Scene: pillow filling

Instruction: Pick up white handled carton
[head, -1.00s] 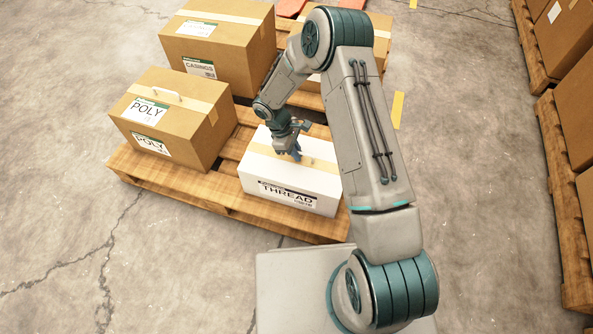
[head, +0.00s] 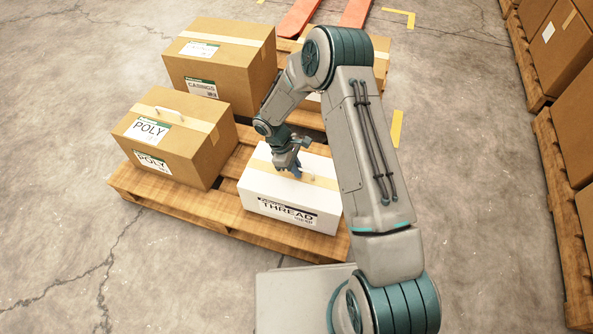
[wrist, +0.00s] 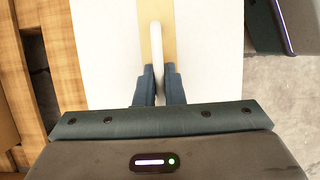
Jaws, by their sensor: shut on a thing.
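The white carton (head: 272,201) labelled THREAD stands at the front right of the wooden pallet in the head view. A tan tape strip runs along its top. My gripper (head: 297,172) is over the carton's top and hides part of it. In the wrist view the white carton (wrist: 205,60) lies below my gripper (wrist: 158,82). The two fingers are shut on the carton's white handle (wrist: 155,50), one on each side of it. I cannot tell whether the carton is clear of the pallet.
A brown POLY carton (head: 190,150) with a handle stands left on the pallet (head: 175,205). A CASINGS carton (head: 225,60) stands behind it. Another carton is partly hidden behind my arm. More stacked cartons (head: 567,85) line the right edge. Floor at left is clear.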

